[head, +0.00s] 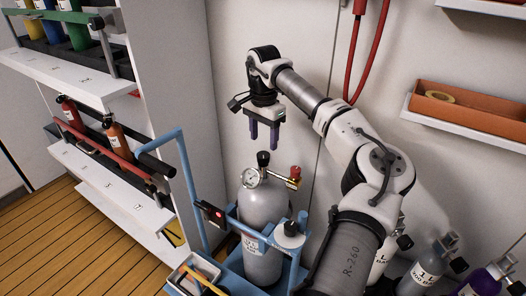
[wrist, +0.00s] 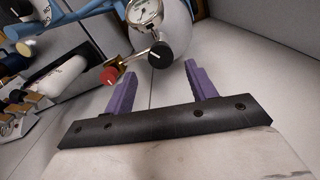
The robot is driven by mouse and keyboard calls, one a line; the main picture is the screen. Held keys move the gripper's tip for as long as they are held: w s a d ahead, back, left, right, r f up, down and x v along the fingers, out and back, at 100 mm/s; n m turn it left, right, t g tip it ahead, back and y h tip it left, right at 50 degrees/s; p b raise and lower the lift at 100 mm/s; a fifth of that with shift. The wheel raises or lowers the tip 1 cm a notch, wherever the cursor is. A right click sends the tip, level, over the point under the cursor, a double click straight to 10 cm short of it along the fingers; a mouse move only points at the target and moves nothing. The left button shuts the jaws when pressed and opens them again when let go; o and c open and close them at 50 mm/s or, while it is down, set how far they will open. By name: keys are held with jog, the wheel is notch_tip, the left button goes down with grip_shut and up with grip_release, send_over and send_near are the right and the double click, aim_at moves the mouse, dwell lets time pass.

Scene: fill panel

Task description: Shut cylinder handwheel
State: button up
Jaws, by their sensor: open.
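The grey gas cylinder (head: 265,212) stands upright in a blue frame. On its top is a black handwheel (head: 263,158), which also shows in the wrist view (wrist: 161,55). A round white-faced gauge (head: 250,178) sits on the left of the valve and a brass outlet with a red knob (head: 295,172) on the right. My gripper (head: 263,144) points down, with two purple fingers spread apart and nothing between them. It hangs just above the handwheel, apart from it. In the wrist view the handwheel lies ahead of the fingers (wrist: 160,82), roughly between them.
The blue frame (head: 188,186) has a tall post left of the cylinder. Shelves with small cylinders (head: 116,137) stand at the left. A red hose (head: 353,75) hangs on the wall behind my arm. An orange tray (head: 462,105) sits on a right shelf. More cylinders (head: 432,258) stand lower right.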

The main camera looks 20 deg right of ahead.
aim_at(263, 155)
jog(key=shift+f, duration=2.7)
jog(key=c, duration=1)
